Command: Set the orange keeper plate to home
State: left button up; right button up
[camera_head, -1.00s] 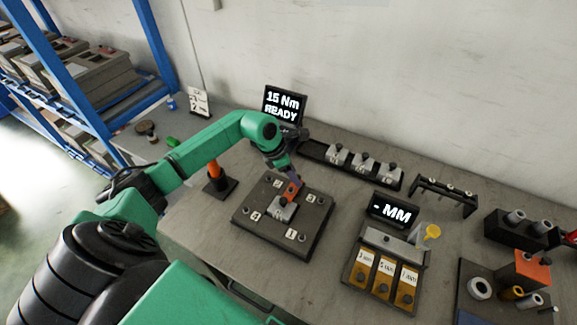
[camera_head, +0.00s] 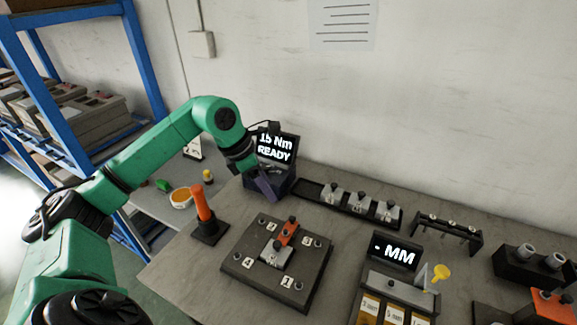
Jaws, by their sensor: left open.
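The orange keeper plate (camera_head: 288,231) lies on the dark square fixture plate (camera_head: 252,270), at the far end of a light metal block (camera_head: 276,256). A dark knob stands on the keeper plate and another on the block. My left gripper (camera_head: 267,190) is open and empty, above and beyond the fixture plate, in front of the "15 Nm READY" display (camera_head: 276,147). It is clear of the keeper plate. My right gripper is not in view.
An orange-handled tool (camera_head: 203,206) stands in a dark base left of the fixture. A black tray (camera_head: 312,193) with several metal pieces lies behind.

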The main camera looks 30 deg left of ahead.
aim_at(558, 308)
jog(key=k, duration=1.5)
